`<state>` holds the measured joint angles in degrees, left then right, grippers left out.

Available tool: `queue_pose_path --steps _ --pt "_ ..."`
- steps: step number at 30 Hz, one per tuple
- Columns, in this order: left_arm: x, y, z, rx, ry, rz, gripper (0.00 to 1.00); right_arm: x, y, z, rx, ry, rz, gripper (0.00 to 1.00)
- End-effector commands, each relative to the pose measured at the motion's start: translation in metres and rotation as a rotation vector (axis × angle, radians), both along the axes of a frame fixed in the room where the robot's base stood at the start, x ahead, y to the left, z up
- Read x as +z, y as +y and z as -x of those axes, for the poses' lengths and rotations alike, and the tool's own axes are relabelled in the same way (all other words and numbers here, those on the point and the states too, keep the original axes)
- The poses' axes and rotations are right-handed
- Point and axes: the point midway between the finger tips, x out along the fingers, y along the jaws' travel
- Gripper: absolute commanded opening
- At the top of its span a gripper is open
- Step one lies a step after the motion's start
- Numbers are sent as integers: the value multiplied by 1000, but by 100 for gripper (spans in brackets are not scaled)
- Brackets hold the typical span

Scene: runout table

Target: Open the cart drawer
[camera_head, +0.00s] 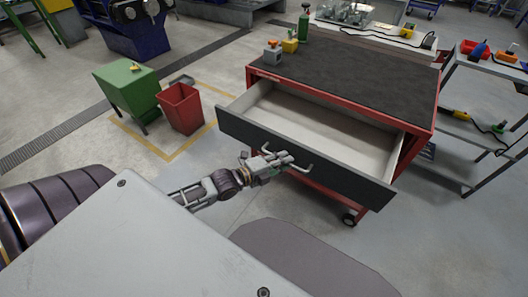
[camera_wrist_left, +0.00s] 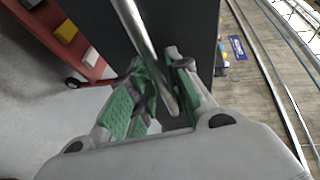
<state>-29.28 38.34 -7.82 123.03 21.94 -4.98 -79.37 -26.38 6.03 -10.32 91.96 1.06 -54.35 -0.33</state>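The red cart (camera_head: 436,101) has a dark top and one drawer pulled well out. The drawer (camera_head: 330,128) has a pale, empty inside and a dark front panel (camera_head: 360,184) with a light bar handle (camera_head: 300,168). My left gripper (camera_head: 275,162) is at the left part of this handle. In the left wrist view the handle bar (camera_wrist_left: 139,30) runs between the green-padded fingers of the left gripper (camera_wrist_left: 160,75), which look closed on it. The exact contact is partly hidden. My right gripper is not in view.
A red bin (camera_head: 181,108) and a green cabinet (camera_head: 128,88) stand on the floor left of the cart. A green bottle (camera_head: 304,22) and small blocks stand on the cart's far left corner. A shelf rack (camera_head: 490,66) is close on the right.

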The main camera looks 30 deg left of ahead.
Motion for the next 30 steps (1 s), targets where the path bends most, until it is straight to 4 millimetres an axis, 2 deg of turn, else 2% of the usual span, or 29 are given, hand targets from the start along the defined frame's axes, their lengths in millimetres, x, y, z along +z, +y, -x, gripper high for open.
queue_pose_path --steps 30 --pt "10 24 51 0 1 -2 19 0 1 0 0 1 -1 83"
